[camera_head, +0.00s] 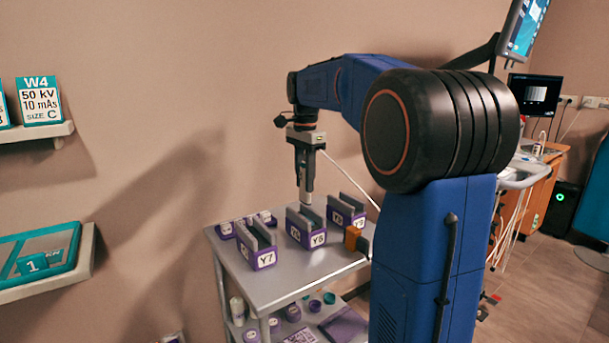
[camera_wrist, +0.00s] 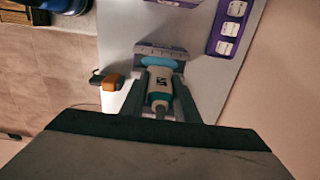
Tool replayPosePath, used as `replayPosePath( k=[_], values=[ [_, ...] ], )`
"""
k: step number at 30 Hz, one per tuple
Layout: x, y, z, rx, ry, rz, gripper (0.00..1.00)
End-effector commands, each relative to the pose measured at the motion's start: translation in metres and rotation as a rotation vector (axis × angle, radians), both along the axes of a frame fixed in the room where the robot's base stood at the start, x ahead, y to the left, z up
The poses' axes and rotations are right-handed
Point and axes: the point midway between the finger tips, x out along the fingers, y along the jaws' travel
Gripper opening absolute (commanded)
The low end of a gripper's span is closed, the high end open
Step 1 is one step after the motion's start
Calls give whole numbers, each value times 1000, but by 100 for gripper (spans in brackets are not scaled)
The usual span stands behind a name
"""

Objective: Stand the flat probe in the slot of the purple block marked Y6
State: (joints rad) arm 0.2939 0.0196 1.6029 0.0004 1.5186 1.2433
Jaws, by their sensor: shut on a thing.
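The purple block marked Y6 (camera_head: 318,241) stands on a grey trolley top (camera_head: 285,277), between blocks marked Y7 (camera_head: 263,260) and Y9 (camera_head: 359,220). It has upright grey walls with a slot between them. My gripper (camera_head: 305,178) points down over the Y6 block and is shut on the flat probe (camera_head: 304,198). The probe's low end is close to the block's walls; whether it is inside the slot I cannot tell. In the wrist view the white and teal probe (camera_wrist: 159,84) lies between my gripper's fingers (camera_wrist: 160,88), with a purple-grey block (camera_wrist: 165,49) just beyond its tip.
An orange and dark item (camera_head: 352,237) sits on the trolley right of Y6. A purple tray (camera_wrist: 219,44) of white-topped jars lies at the back. The trolley's lower shelf holds jars and packs. Wall shelves (camera_head: 40,285) are at left.

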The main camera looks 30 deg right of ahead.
Motion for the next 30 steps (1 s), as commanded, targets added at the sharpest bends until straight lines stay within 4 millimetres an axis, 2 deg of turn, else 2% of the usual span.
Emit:
replayPosePath(
  k=[21, 30],
  values=[
    [0, 0, -40, 0, 0, 0, 0],
    [0, 0, -50, 0, -1, 0, 0]
  ],
)
